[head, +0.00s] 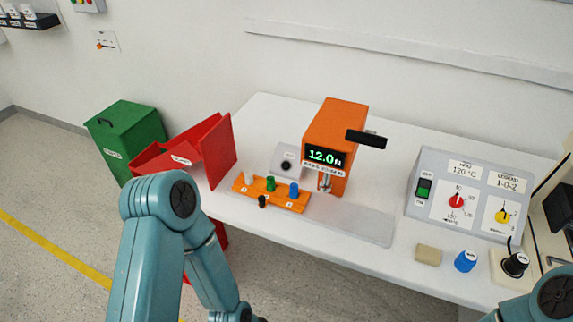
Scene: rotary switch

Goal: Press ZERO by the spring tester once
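The orange spring tester (337,136) stands on the white table, with a black lever handle sticking out to the right. Its lit green display (323,156) reads 12.0 N. Any label on this box is too small to read. My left arm rises in front and bends down towards the bottom edge; its gripper is out of the picture. Only a piece of my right arm shows at the bottom right corner, without its gripper.
An orange rack (270,198) with several coloured pegs sits before the button box. A clear plate (350,222) lies in front of the tester. A control panel (468,195), a beige block (428,255) and a blue cap (465,261) are right. A red bin (220,150) stands left.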

